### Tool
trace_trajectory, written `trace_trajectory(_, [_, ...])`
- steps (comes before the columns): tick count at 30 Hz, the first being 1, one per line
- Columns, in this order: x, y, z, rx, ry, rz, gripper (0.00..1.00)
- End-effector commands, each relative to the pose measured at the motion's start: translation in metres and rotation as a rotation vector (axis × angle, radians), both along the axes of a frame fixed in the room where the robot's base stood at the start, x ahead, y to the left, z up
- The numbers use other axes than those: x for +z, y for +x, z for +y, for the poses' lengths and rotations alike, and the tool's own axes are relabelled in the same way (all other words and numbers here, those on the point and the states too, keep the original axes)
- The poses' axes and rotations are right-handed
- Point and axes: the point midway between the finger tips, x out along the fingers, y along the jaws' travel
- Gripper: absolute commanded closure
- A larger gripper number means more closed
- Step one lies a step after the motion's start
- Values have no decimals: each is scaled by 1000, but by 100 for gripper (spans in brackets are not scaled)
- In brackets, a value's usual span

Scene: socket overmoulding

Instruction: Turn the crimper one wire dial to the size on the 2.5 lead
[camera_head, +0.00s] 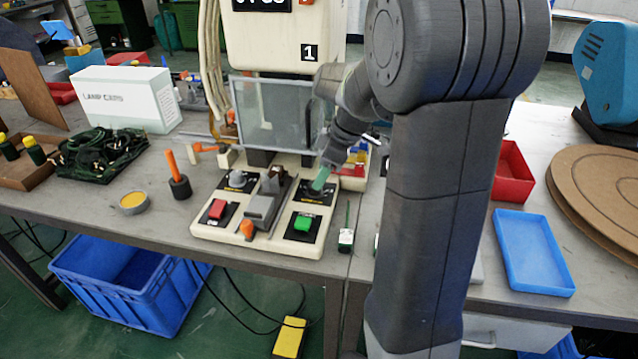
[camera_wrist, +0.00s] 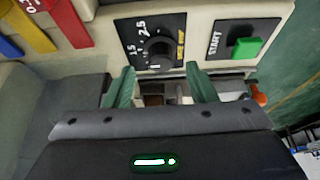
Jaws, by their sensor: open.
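Crimper one (camera_head: 262,235) is a cream machine marked 1 on the bench. Its dark wire dial (camera_wrist: 158,50) sits on a black panel with white size marks, 1.5 and 2.5 among them, in the wrist view. I cannot tell surely which mark it points to. My gripper (camera_wrist: 161,76) is open and empty, its green fingers apart and just short of the dial, one toward each side. In the head view my gripper (camera_head: 320,179) is over the right-hand panel and hides most of the dial. A green-and-white tagged lead (camera_head: 346,240) lies right of the crimper; its marking is unreadable.
The green START button (camera_wrist: 246,47) is right of the dial in the wrist view. A red button (camera_head: 217,209), a second knob (camera_head: 238,178) and an upright orange-handled tool (camera_head: 178,180) are to the left. A clear guard (camera_head: 270,112) stands behind. A blue tray (camera_head: 534,252) lies right.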

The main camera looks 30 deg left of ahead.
Motion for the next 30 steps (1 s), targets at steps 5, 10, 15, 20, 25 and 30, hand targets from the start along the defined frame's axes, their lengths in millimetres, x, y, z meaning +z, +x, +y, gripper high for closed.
trace_trajectory(5, [-25,-3,10,1,-1,0,49])
trace_trajectory(10, [-34,-4,13,0,0,0,49])
trace_trajectory(15, [-35,-4,14,0,0,-1,49])
trace_trajectory(20, [-34,-4,14,0,0,0,59])
trace_trajectory(25, [-34,-4,14,0,0,0,92])
trace_trajectory(30, [-34,-4,14,-4,0,0,94])
